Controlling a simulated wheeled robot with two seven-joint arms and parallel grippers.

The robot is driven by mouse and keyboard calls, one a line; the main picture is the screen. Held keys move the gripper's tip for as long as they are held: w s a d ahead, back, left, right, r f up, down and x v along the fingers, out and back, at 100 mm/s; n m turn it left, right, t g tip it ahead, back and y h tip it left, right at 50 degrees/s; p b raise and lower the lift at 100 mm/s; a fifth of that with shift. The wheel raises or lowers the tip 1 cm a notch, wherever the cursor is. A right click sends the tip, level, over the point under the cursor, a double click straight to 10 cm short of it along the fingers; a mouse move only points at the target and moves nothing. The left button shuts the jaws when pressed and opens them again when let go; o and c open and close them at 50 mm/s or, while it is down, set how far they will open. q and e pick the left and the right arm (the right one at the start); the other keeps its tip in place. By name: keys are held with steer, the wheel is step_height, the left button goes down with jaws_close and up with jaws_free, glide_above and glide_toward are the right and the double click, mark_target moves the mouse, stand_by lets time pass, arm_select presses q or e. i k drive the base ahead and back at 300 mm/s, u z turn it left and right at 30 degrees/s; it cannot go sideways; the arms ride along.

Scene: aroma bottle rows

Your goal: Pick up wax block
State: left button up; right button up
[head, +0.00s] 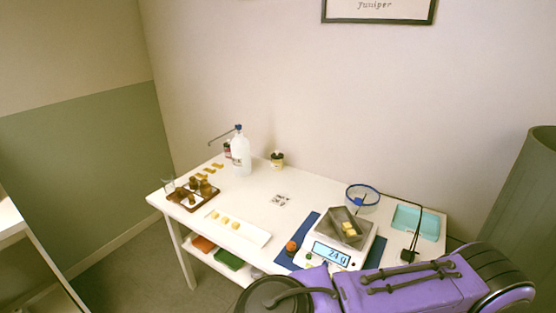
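Three small yellow wax blocks (225,220) sit in a row on a long white tray (252,237) in the middle of the table. More yellow blocks (349,229) lie in a grey pan (337,221) on the white scale (325,262) at the right. The scale's blue display seems to read 24 with a unit. Neither gripper shows in the head view. A purple arm link of mine crosses the bottom right, in front of the table's near edge.
A brown tray (183,204) of small bottles stands at the left, before a large clear bottle (241,157). A blue-rimmed bowl (362,194), a turquoise tray (416,223) and a black cable (418,232) are at the right. The table centre is mostly clear.

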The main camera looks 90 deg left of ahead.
mark_target(235, 225)
steer(key=k, duration=1.2)
steer(key=u, duration=1.85)
